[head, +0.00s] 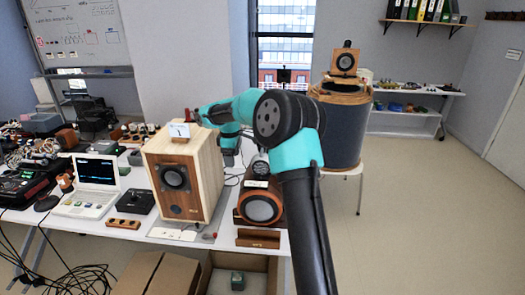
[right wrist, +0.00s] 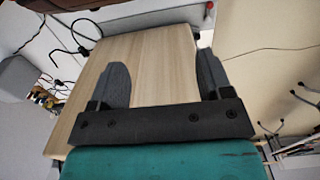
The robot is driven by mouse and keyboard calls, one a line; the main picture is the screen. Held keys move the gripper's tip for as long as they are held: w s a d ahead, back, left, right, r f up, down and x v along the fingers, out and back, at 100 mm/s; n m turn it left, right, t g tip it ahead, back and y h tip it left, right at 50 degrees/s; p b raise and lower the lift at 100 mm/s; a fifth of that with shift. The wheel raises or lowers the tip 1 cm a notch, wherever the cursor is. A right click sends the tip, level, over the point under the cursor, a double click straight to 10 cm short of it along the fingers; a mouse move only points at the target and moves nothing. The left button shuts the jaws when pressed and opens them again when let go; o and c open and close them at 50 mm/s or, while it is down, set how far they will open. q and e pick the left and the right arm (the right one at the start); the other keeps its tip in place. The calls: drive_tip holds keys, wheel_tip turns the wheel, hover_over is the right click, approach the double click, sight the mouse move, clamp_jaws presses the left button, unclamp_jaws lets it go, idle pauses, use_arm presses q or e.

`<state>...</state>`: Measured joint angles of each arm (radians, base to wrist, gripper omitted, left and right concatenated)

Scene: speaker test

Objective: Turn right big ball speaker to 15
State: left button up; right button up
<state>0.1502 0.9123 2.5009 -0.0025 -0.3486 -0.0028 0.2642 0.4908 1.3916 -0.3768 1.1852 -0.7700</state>
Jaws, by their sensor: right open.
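A round wooden speaker (head: 262,207) with a pale round front sits in a dark wooden cradle at the table's right end, facing the front; I take it as the right ball speaker. My right arm partly covers its right side. My right gripper (head: 229,151) is small in the head view, beside the upper right of the wooden box speaker (head: 172,180) and behind the round one. In the right wrist view its two dark fingers (right wrist: 165,85) are spread with nothing between them, over a light wood panel (right wrist: 150,60). My left gripper is not in view.
A wooden block (head: 258,238) lies in front of the round speaker. A laptop (head: 92,183) and a black box (head: 135,201) stand left of the box speaker. A large barrel-shaped speaker (head: 343,135) stands behind on the right. Open floor lies to the right.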

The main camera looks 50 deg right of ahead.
drive_tip(key=s+d+r, duration=0.3)
drive_tip(key=d+r, duration=0.4)
drive_tip(key=r, duration=0.5)
wheel_tip(320, 180, up, 6)
hover_over(262, 150)
drive_tip(key=shift+s+r, duration=0.1)
drive_tip(key=shift+r, duration=0.05)
wheel_tip(262, 150, down, 18)
drive_tip(key=shift+r, duration=0.25)
drive_tip(key=shift+c, duration=0.3)
